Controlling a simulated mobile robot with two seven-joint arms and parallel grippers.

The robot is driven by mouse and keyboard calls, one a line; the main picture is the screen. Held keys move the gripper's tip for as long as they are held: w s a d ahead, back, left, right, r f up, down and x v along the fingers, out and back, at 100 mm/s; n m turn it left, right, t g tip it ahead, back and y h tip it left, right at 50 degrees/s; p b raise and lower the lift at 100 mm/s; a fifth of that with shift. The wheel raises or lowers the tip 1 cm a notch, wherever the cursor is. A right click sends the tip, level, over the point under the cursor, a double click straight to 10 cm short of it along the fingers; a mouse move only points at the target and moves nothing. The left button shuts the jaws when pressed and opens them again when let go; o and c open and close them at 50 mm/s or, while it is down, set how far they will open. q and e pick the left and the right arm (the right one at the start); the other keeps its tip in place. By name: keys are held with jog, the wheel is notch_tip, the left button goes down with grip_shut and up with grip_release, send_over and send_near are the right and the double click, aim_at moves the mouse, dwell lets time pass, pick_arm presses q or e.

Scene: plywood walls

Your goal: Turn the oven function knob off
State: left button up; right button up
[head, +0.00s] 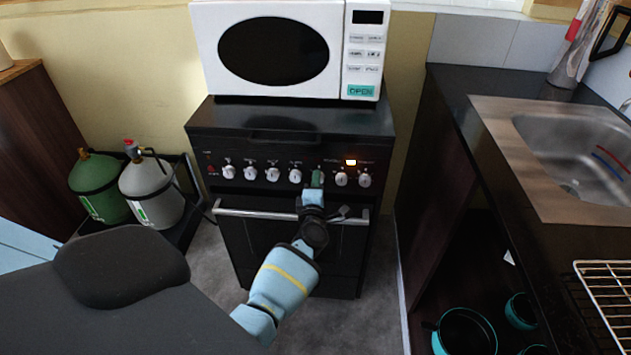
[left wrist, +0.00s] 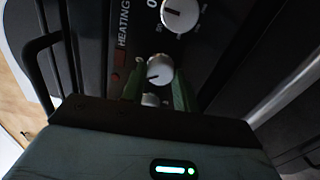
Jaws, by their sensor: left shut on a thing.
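The black oven (head: 300,245) stands against the wall with a row of white knobs along its front panel. My left gripper (head: 318,180) is at this panel, right of the middle, and its green fingers hide the knob there. In the left wrist view, the gripper's green fingers (left wrist: 158,88) stand on either side of a white oven function knob (left wrist: 158,70) and are shut on it. A second white knob (left wrist: 180,14) lies beyond it, beside the word HEATING. Two uncovered knobs (head: 341,179) are right of the gripper. My right gripper is not in view.
The oven handle (head: 265,215) runs below the panel, close to my left wrist. A microwave (head: 330,90) sits on top. A counter with a sink (head: 575,150) is at right, gas bottles (head: 150,190) at left.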

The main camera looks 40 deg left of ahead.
pick_arm(q)
jog(key=shift+w+r+m+p, duration=0.15)
jog(key=shift+m+p, duration=0.35)
jog(key=shift+m, duration=1.15)
jog(key=shift+s+r+m+p, duration=0.1)
jog(key=shift+m+p, duration=0.4)
jog(key=shift+m, duration=1.15)
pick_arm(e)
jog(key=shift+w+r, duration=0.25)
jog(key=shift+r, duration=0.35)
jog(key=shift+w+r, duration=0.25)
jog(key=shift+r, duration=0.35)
pick_arm(q)
jog(key=o, duration=1)
jog(key=shift+w+f, duration=0.1)
jog(key=shift+c, duration=0.2)
jog(key=shift+s+d+f, duration=0.1)
jog(key=shift+s, duration=0.1)
